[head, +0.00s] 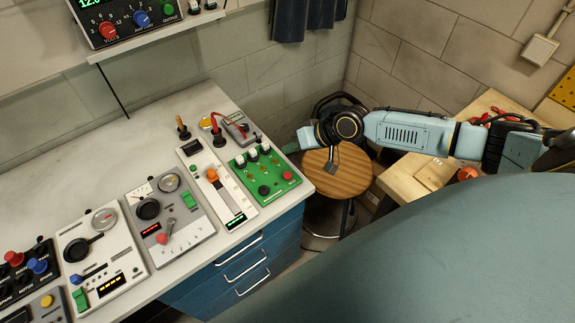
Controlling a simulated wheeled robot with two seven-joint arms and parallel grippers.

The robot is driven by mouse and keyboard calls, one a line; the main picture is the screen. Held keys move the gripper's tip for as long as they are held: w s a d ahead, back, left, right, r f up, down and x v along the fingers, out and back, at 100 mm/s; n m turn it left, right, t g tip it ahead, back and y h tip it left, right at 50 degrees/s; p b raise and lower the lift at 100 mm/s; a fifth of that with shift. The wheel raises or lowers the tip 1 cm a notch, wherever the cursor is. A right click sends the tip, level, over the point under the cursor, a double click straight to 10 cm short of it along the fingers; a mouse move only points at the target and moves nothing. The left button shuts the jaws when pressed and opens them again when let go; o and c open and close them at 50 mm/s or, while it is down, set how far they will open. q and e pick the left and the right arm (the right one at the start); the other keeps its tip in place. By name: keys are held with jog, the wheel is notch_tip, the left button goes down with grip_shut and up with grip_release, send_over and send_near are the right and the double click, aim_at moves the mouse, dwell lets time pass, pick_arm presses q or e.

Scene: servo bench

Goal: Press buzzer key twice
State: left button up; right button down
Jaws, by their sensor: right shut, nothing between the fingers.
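A small grey device (236,128) with red wires sits at the back right end of the white bench (135,120). It may be the buzzer key, but its details are too small to be sure. A yellow round part (206,122) stands just left of it. My right gripper (333,161) is shut and empty, with its dark fingers pointing down. It appears over the round wooden stool, right of the bench edge and apart from the grey device. My left gripper is not in view.
A green board (264,176) with knobs and a white slider panel (217,185) stand in front of the grey device. Several more control panels line the bench's front. The wooden stool (350,178) and a wooden table (405,182) stand to the right. The bench's back left is clear.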

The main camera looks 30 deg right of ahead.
jog(key=shift+f, duration=0.1)
jog(key=b, duration=0.7)
send_over(291, 176)
notch_tip(291, 176, down, 8)
jog(key=shift+s+r, duration=0.1)
jog(key=shift+r, duration=0.1)
jog(key=shift+f+b, duration=0.45)
jog(key=shift+f, duration=0.1)
jog(key=shift+f, duration=0.1)
dwell(0.9)
jog(key=shift+f+b, duration=0.3)
jog(key=shift+f+b, duration=0.4)
jog(key=shift+f, duration=0.1)
dwell(0.6)
jog(key=shift+r+p, duration=0.85)
jog(key=shift+r, duration=0.1)
